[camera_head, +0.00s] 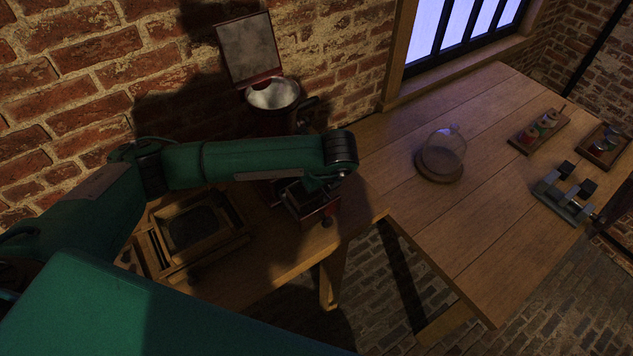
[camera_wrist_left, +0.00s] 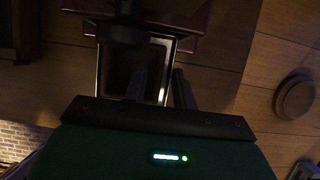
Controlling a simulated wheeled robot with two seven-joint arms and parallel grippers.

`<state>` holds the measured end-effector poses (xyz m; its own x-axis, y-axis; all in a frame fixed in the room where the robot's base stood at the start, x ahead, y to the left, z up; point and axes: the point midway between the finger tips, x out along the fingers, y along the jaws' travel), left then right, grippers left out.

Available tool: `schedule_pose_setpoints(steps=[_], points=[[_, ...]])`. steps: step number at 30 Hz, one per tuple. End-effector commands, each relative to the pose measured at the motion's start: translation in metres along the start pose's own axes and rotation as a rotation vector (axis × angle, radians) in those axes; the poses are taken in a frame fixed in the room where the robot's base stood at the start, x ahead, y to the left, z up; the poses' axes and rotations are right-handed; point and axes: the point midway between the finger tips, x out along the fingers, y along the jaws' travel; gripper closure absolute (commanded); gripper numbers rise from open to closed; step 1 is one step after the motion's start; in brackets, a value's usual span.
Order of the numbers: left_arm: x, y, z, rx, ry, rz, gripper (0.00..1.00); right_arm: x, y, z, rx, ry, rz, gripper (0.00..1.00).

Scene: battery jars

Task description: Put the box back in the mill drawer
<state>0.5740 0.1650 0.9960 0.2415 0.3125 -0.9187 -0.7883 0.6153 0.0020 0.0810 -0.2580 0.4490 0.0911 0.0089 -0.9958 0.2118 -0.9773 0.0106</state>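The mill (camera_head: 276,122) stands against the brick wall in the head view, its lid (camera_head: 249,48) raised above a metal bowl (camera_head: 272,93). Its drawer (camera_head: 318,213), with a dark knob, is pulled out at the front. A dark metal-rimmed box (camera_wrist_left: 116,72) shows in the left wrist view at the drawer; its seating depth is unclear. My left gripper (camera_wrist_left: 160,70) is open, with one finger over the box's inside and the other beyond its right rim. In the head view this gripper (camera_head: 319,186) is low over the drawer, partly hidden by its wrist. My right gripper is not in view.
A wooden tray (camera_head: 239,231) lies left of the drawer. A floor gap lies in front of the mill table. The middle of the long table is clear.

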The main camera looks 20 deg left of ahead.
Motion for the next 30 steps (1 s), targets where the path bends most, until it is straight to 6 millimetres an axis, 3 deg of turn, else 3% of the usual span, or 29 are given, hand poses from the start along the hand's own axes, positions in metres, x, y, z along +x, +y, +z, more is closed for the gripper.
schedule_pose_setpoints(steps=[4,7,14,19,30], points=[[-0.005,0.000,0.002,0.000,0.000,0.000,0.73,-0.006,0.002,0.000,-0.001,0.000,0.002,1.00],[-0.015,-0.002,0.000,0.000,0.000,-0.005,0.73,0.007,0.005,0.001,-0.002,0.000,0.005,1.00],[-0.069,-0.002,-0.001,0.001,0.000,-0.008,0.73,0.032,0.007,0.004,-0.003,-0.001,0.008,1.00],[-0.104,-0.001,0.002,0.000,-0.004,-0.005,0.73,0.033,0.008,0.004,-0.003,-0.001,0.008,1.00],[-0.123,0.000,0.001,0.000,-0.001,0.000,0.73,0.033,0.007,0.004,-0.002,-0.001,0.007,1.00]])
